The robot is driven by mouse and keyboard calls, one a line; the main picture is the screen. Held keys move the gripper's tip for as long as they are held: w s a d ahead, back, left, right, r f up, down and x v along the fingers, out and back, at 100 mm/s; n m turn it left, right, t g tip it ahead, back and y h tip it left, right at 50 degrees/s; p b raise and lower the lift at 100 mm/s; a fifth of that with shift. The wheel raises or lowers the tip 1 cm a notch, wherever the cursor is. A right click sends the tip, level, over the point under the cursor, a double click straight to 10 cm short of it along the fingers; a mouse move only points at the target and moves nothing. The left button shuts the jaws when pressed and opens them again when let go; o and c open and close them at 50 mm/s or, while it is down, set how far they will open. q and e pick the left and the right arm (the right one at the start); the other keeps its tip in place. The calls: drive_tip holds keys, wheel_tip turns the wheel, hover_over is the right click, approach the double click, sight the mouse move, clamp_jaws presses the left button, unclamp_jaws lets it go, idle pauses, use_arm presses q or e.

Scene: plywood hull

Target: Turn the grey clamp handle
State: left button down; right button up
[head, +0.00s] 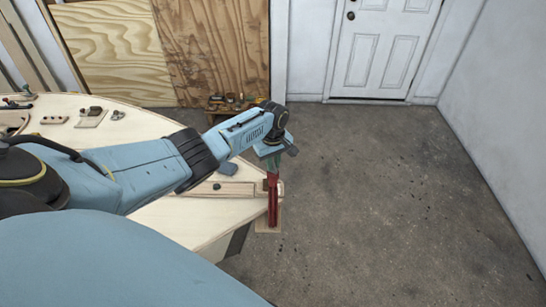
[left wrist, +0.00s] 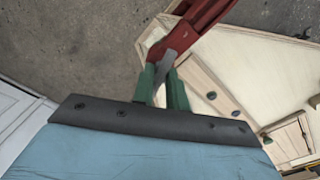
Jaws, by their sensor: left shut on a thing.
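The red clamp (head: 273,204) sits at the pointed end of the pale plywood hull (head: 205,217). It also shows at the top of the left wrist view (left wrist: 203,26). Its grey clamp handle (left wrist: 164,70) is a short flat bar between the green fingers of my left gripper (left wrist: 162,88). The fingers are shut on the handle. In the head view my left gripper (head: 272,164) is above the top of the clamp, and the handle is too small to make out there. My right gripper is not in view.
Small fittings (head: 90,117) lie on the hull at the far left. A low bench with tools (head: 232,102) stands by the plywood sheets at the back. The concrete floor (head: 390,200) right of the hull is clear, up to a white door (head: 380,50).

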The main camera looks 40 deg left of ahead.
use_arm(q)
drive_tip(key=shift+n+p, duration=0.35)
drive_tip(key=shift+n, duration=0.15)
drive_tip(key=c, duration=1.3)
unclamp_jaws()
drive_tip(key=shift+c, duration=0.2)
drive_tip(key=shift+r+p, duration=0.3)
drive_tip(key=shift+r, duration=0.2)
wheel_tip(320, 180, up, 5)
drive_tip(key=shift+f+p, duration=0.15)
drive_tip(key=shift+p, duration=0.55)
wheel_tip(320, 180, up, 8)
drive_tip(key=shift+f, duration=0.2)
